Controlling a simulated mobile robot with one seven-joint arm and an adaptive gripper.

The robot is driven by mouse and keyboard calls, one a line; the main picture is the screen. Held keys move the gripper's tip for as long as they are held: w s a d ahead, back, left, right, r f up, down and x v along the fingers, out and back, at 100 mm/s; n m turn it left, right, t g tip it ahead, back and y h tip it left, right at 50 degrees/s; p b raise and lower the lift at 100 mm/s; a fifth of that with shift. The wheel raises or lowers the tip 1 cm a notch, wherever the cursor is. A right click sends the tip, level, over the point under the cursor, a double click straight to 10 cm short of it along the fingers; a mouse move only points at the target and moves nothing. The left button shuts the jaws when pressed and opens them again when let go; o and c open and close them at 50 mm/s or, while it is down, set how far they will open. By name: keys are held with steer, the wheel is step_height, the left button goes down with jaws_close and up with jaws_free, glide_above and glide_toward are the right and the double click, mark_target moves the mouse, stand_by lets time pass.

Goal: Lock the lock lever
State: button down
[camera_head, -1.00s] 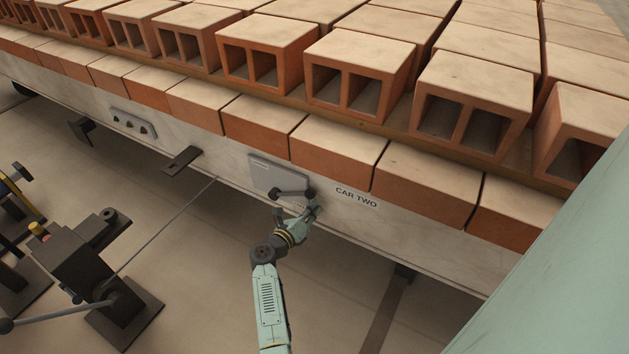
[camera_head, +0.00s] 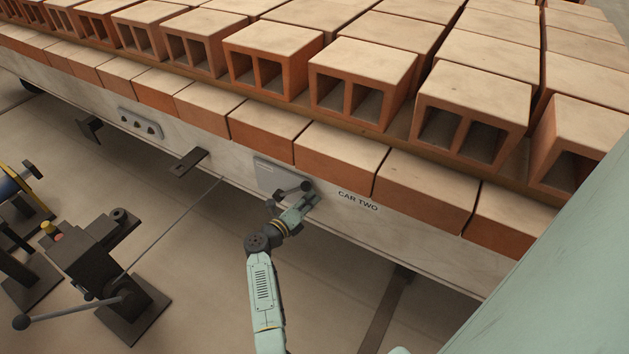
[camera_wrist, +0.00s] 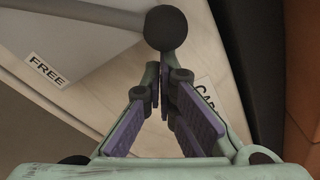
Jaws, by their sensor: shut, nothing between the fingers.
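In the wrist view the knob (camera_wrist: 166,28) is just beyond my fingertips, with the grey arm running off to the left. A FREE label (camera_wrist: 47,70) lies left of my fingers. My gripper (camera_head: 312,201) is shut and empty, just below and right of the knob; it also shows in the wrist view (camera_wrist: 163,72). I cannot tell whether it touches the knob.
Rows of hollow bricks (camera_head: 365,80) cover the car deck above. A dark bracket (camera_head: 190,162) sticks out left of the plate. A black stand (camera_head: 100,255) with a lever and a thin rod stands on the floor at left. Floor below my arm is mostly clear.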

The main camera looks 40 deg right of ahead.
steer(key=shift+w+a+r+n+h+p, duration=0.2)
steer(key=shift+w+a+r+n, duration=0.55)
steer(key=shift+w+r+n, duration=0.85)
steer(key=shift+w+a+r+n+h+p, duration=0.2)
steer(key=shift+w+a+r+n, duration=0.65)
steer(key=shift+w+n, duration=0.8)
steer(key=shift+w+a+r+n+h+p, duration=0.15)
steer(key=shift+w+a+r+n, duration=0.45)
steer(key=shift+w+r+n, duration=1.05)
steer(key=shift+w+f+m, duration=0.2)
steer(key=shift+w+m, duration=0.2)
steer(key=shift+s, duration=0.1)
